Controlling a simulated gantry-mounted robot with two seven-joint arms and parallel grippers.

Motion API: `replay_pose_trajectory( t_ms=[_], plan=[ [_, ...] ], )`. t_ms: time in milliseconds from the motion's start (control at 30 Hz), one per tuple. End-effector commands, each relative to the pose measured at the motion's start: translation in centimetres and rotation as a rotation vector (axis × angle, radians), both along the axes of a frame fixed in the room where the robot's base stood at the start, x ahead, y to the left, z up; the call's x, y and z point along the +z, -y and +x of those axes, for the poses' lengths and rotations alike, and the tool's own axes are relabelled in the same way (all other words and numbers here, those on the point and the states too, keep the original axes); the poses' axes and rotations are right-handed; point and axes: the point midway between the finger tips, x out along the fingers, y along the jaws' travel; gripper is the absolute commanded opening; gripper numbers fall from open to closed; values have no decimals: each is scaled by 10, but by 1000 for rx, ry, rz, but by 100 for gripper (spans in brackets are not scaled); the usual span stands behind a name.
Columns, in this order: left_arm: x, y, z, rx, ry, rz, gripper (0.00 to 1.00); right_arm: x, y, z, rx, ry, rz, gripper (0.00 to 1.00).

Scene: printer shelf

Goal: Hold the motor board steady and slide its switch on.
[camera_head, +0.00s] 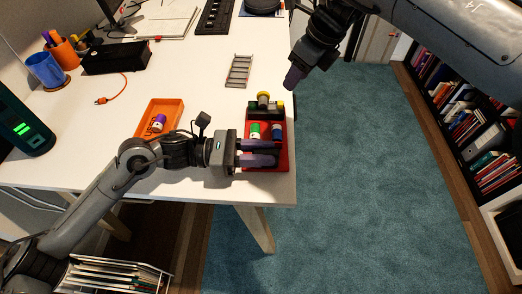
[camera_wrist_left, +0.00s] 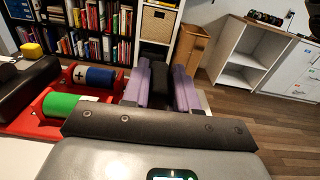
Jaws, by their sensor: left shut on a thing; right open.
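The motor board (camera_head: 284,160) is a red base at the table's right edge. It carries a green battery (camera_head: 254,131), a blue battery (camera_head: 277,131) and a yellow-topped part (camera_head: 263,98) at its far end. It also shows at the left of the left wrist view (camera_wrist_left: 28,122). My left gripper (camera_head: 274,153) is shut at the near end of the board, its purple fingers (camera_wrist_left: 166,86) around a dark part of it. My right gripper (camera_head: 291,80) is open and empty, above and right of the board's far end, apart from it. I cannot make out the switch.
An orange tray (camera_head: 172,107) with a purple-and-white battery lies left of the board. A grey ladder-like piece (camera_head: 239,70) lies behind it. A black box (camera_head: 115,58) and cups stand further left. The floor is open right of the table.

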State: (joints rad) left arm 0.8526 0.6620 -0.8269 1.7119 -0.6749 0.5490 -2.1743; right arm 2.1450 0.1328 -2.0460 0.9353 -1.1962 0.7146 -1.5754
Motion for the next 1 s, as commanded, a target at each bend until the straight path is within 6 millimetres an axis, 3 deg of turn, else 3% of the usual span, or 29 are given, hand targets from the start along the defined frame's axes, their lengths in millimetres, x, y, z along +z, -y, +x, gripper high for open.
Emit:
replay_pose_trajectory(
  t_ms=[67, 367, 567, 1000],
  plan=[
    [0, 0, 0, 0, 0, 0, 0, 0, 0, 0, 0, 0, 0, 43],
    [0, 0, 0, 0, 0, 0, 0, 0, 0, 0, -89, -24, 20, 0],
    [0, 0, 0, 0, 0, 0, 0, 0, 3, 4, -358, -79, 68, 0],
    [0, 0, 0, 0, 0, 0, 0, -1, 4, 5, -1252, -232, 265, 0]
  ],
)
